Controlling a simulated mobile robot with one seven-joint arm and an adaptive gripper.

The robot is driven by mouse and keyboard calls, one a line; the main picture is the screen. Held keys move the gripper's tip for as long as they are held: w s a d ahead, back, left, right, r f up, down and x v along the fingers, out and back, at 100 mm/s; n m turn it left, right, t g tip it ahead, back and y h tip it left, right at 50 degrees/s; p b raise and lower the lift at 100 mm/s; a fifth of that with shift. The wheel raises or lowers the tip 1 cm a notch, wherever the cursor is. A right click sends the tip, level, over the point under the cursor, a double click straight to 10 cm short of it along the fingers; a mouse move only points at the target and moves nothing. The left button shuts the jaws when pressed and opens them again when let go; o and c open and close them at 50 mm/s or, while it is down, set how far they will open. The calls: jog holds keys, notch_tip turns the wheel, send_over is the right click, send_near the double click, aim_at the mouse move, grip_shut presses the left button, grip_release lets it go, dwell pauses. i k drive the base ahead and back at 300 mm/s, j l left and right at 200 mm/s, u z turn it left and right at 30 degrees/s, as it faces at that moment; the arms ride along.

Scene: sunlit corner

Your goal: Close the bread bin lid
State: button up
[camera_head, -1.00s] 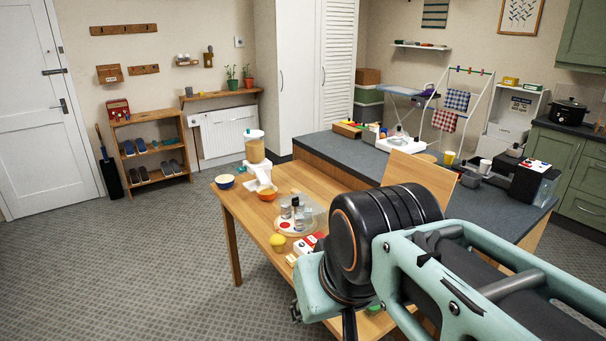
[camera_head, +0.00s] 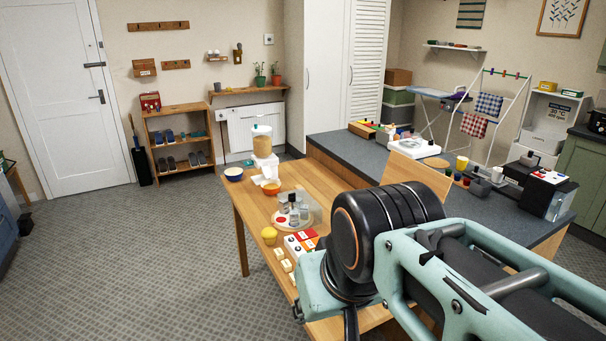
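I cannot make out a bread bin or its lid for certain. A plain wooden panel (camera_head: 424,174) stands at the right side of the wooden table (camera_head: 253,208), partly behind my arm; I cannot tell whether it is a chair back or part of a bin. My arm's teal and black links fill the lower right and hide the table's near right part. My gripper does not show.
The table holds a drink dispenser (camera_head: 262,143), a blue bowl (camera_head: 233,174), an orange bowl (camera_head: 271,189), a yellow item (camera_head: 269,235) and small boxes. A grey counter (camera_head: 340,147) stands behind. A shoe rack (camera_head: 180,143) is at the wall. The left floor is open.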

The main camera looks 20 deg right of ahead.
aim_at(400, 168)
jog(key=l+u, duration=0.15)
jog(key=l, duration=0.35)
jog(key=k+l+u, duration=0.1)
jog(key=l, duration=0.35)
jog(key=l+u, duration=0.15)
jog(key=l, duration=0.3)
jog(key=k+l+u, duration=0.1)
jog(key=l, duration=0.35)
jog(key=k+l+u, duration=0.15)
jog(key=l, duration=0.3)
jog(key=k+l+u, duration=0.1)
jog(key=l, duration=0.3)
jog(key=k+l+u, duration=0.1)
jog(key=l, duration=0.25)
jog(key=k+l+u, duration=0.1)
jog(key=l, duration=0.3)
jog(key=k+l+u, duration=0.1)
jog(key=l, duration=0.25)
jog(key=k+l+u, duration=0.1)
jog(key=l, duration=0.3)
jog(key=l+u, duration=0.1)
jog(key=l, duration=0.3)
jog(key=l+u, duration=0.1)
jog(key=l, duration=1)
jog(key=i, duration=0.05)
